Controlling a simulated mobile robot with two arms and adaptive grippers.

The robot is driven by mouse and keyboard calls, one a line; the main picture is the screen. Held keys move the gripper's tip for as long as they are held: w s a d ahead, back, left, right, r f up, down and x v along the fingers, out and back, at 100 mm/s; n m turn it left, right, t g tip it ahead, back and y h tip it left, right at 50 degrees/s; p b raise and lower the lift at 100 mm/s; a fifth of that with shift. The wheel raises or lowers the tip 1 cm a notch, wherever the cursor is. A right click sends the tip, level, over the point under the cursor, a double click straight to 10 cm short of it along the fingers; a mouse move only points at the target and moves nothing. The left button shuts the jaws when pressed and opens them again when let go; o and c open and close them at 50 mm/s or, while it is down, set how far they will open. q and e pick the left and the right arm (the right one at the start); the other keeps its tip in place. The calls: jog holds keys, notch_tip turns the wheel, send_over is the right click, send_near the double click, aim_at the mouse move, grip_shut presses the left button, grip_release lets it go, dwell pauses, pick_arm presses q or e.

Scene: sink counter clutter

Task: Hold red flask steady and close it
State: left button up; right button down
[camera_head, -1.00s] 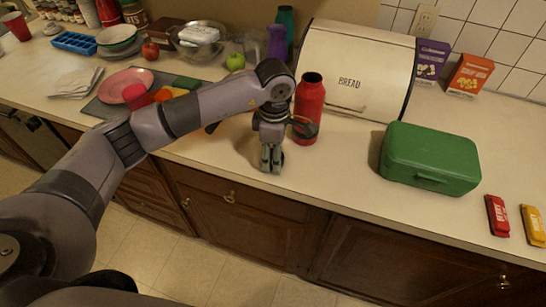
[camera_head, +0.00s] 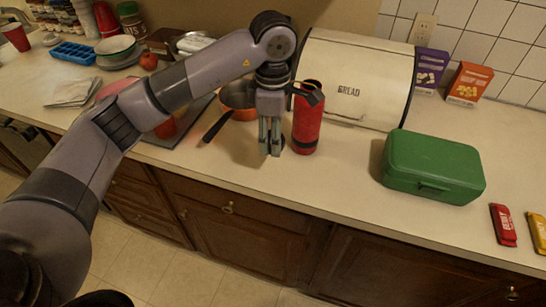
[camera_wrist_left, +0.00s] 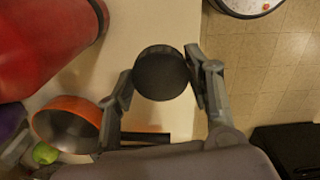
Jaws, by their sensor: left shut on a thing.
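The red flask (camera_head: 306,127) stands upright on the counter in front of the bread box. A dark part of my left wrist crosses in front of its upper end, so its mouth is hard to see. My left gripper (camera_head: 270,149) points down just left of the flask, apart from it as far as I can tell. In the left wrist view, my left gripper (camera_wrist_left: 161,88) is shut on a round black lid (camera_wrist_left: 161,73), with one finger at each side. The red flask (camera_wrist_left: 40,40) fills the upper left corner there. My right gripper is in neither view.
An orange pan (camera_head: 238,99) with a dark handle sits left and behind my left gripper. The bread box (camera_head: 350,65) stands behind the flask, and a green lunch box (camera_head: 432,163) to its right. The counter front near the flask is clear.

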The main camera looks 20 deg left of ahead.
pick_arm(q)
notch_tip(320, 180, up, 10)
jog(key=shift+r, duration=0.2)
dwell(0.3)
jog(key=s+a+f+m, duration=0.4)
jog(key=s+f+m, duration=0.6)
jog(key=m, duration=0.9)
jog(key=shift+f, duration=0.5)
jog(key=shift+s+a, duration=0.1)
